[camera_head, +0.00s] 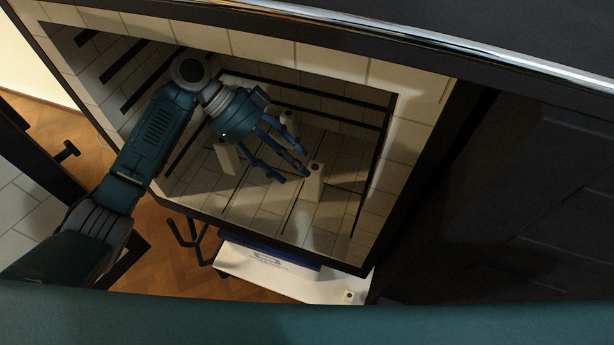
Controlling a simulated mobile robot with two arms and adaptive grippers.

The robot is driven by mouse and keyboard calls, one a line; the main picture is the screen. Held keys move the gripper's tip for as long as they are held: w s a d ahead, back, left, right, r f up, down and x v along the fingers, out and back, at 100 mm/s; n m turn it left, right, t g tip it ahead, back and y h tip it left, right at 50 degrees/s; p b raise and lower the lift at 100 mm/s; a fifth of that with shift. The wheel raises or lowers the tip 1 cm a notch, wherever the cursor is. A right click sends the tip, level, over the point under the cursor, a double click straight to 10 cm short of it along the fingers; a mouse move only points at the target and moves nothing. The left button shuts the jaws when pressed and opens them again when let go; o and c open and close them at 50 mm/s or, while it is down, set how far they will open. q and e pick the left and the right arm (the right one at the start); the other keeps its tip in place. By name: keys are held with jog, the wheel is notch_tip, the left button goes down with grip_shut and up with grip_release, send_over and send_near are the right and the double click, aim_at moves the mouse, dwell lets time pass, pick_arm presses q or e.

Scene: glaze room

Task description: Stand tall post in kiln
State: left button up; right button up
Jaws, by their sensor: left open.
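The kiln (405,150) is open, with pale brick walls and dark grooves. Three pale posts stand upright on its floor: a front one (314,184), a left one (227,158) and a back one (289,122), partly hidden by my fingers. My left gripper (290,175) reaches into the kiln from the left. Its fingers are spread, open and empty, with the tips just left of the front post. I cannot tell whether they touch it. Which post is the tall one is not clear. My right gripper is not in view.
Below the kiln's front edge is a white surface (310,284) with a dark blue item (270,250) and a small pale piece (349,297). A dark bracket (188,238) stands out at the left. The kiln's side walls and dark front rim surround my arm.

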pick_arm(q)
jog(key=v, duration=0.5)
jog(key=shift+b, duration=0.3)
jog(key=shift+s+d+f, duration=0.1)
